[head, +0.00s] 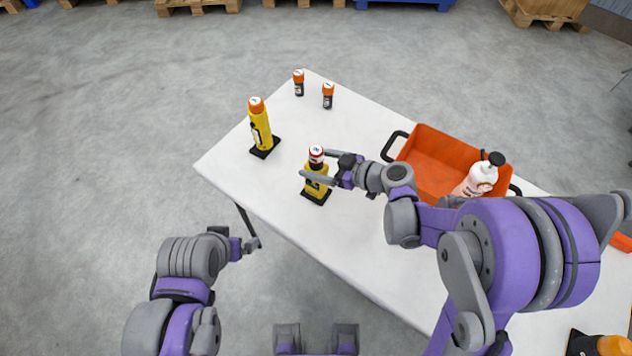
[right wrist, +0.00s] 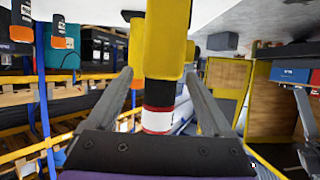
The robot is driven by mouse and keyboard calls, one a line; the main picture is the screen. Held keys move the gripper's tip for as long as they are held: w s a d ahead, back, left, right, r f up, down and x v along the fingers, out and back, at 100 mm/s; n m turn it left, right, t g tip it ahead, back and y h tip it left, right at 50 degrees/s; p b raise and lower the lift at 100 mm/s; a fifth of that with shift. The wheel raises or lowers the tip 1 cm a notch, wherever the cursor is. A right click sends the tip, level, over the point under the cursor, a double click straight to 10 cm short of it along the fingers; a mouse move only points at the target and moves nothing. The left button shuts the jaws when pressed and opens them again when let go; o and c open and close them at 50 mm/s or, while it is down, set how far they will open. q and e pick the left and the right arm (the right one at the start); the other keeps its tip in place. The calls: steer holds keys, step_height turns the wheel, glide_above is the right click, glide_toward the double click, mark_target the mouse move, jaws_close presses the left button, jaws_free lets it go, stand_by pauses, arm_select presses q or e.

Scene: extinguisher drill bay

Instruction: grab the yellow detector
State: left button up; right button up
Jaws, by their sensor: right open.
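A yellow device (head: 315,184) with a black neck and a red-and-white top stands upright on a black base on the white table; I take it as the yellow detector. My right gripper (head: 313,164) is open, with one finger on each side of its upper part. In the right wrist view the detector (right wrist: 166,50) appears upside down between the spread fingers, with gaps on both sides. My left gripper (head: 250,243) is low beside the table's near left edge, too small to tell its jaws.
A taller yellow cylinder (head: 260,128) with an orange cap stands left of the detector. Two small black bottles with orange caps (head: 299,84) (head: 328,96) stand farther back. An orange crate (head: 431,172) with a white bottle (head: 479,178) is right. The table (head: 240,185) is clear near its left corner.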

steer(key=shift+w+a, duration=0.1)
steer(key=shift+a, duration=0.1)
jaws_close()
stand_by(0.3)
stand_by(1.0)
